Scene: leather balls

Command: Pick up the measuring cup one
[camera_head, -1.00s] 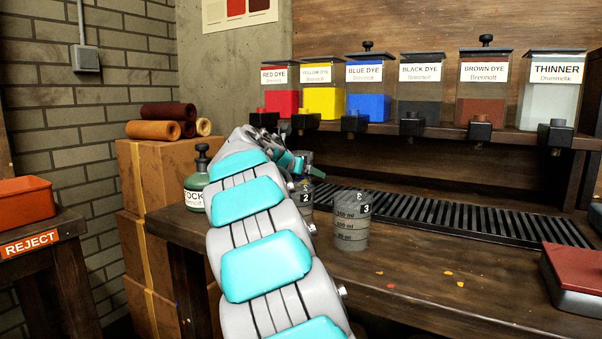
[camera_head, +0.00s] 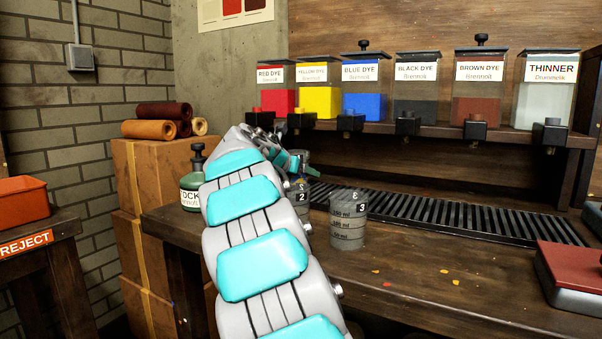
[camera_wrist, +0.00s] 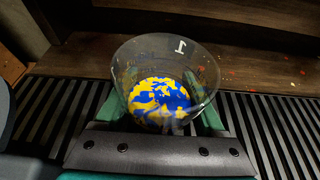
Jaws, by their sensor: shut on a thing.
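In the wrist view, measuring cup one (camera_wrist: 133,72) is a clear cup with a white 1 on its far wall. Patchy yellow and blue liquid or material shows in its bottom. My gripper (camera_wrist: 160,118) is shut on it, with green fingers at its left and right sides. The black grated strip lies beneath; I cannot tell whether the cup touches it. In the head view my gripper (camera_head: 292,163) is mostly hidden by my arm, and cup one cannot be told clearly there.
Measuring cup 2 (camera_head: 302,198) stands close to my arm, and measuring cup 3 (camera_head: 347,225) right of it. Dye tanks (camera_head: 362,92) line the shelf above the drain grate (camera_head: 450,215). A green bottle (camera_head: 191,190) stands left.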

